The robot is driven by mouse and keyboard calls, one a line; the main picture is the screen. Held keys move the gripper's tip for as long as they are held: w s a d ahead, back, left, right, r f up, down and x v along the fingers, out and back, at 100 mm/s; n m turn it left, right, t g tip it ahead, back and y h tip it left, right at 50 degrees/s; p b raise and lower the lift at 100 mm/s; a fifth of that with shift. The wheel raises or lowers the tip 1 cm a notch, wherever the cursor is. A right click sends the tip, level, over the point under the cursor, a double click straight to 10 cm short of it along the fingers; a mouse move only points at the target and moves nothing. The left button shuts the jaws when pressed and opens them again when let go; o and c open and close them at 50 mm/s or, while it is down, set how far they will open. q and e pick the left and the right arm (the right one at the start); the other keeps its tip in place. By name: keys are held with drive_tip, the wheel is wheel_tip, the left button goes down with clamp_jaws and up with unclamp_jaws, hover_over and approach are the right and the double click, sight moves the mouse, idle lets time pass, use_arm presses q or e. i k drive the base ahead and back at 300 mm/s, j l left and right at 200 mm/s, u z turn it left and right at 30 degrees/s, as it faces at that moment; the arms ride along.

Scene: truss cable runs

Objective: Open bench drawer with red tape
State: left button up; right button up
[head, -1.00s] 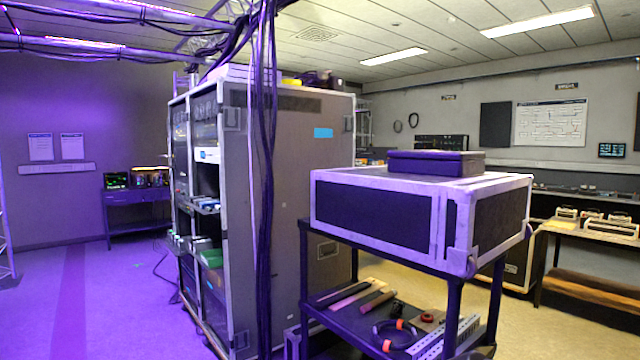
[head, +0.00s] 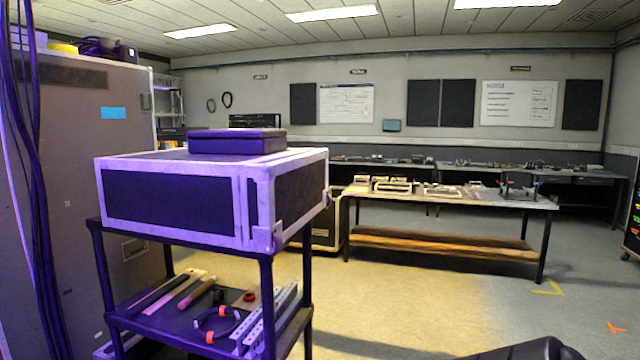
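I cannot make out a bench drawer with red tape in the head view. A workbench (head: 450,240) with a lower wooden shelf stands in the middle of the room, with several small items on its top. A long dark bench (head: 570,175) runs along the back wall; no drawer front can be told on it at this distance. A dark rounded shape at the bottom edge may be part of me. Neither of my grippers is in view.
A cart (head: 178,325) carrying a large flight case (head: 170,205) stands close on the left, beside a tall rack (head: 110,170) with hanging cables (head: 30,200). The workbench blocks part of the way to the back bench. The floor (head: 420,310) at front centre and right is clear.

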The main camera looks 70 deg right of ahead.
sight(563, 179)
drive_tip(key=l+z, duration=0.6)
drive_tip(key=z, duration=0.2)
drive_tip(key=i+l+z, duration=0.15)
drive_tip(key=l+z, duration=0.25)
drive_tip(key=i+l+z, duration=0.15)
drive_tip(key=l+z, duration=0.2)
drive_tip(key=i+l+z, duration=0.25)
drive_tip(key=z, duration=0.15)
drive_tip(key=i+l+z, duration=0.25)
drive_tip(key=z, duration=0.15)
drive_tip(key=i+l+z, duration=0.35)
drive_tip(key=i, duration=0.15)
drive_tip(key=i+z, duration=0.3)
drive_tip(key=i, duration=0.2)
drive_tip(key=i+j+z, duration=0.2)
drive_tip(key=i, duration=1.1)
drive_tip(key=i+l+z, duration=0.1)
drive_tip(key=i+z, duration=0.25)
drive_tip(key=i, duration=0.2)
drive_tip(key=i+j+z, duration=0.1)
drive_tip(key=i+z, duration=0.25)
drive_tip(key=i, duration=0.25)
drive_tip(key=i+z, duration=0.4)
drive_tip(key=i, duration=0.85)
drive_tip(key=i+j+z, duration=0.1)
drive_tip(key=i, duration=1.2)
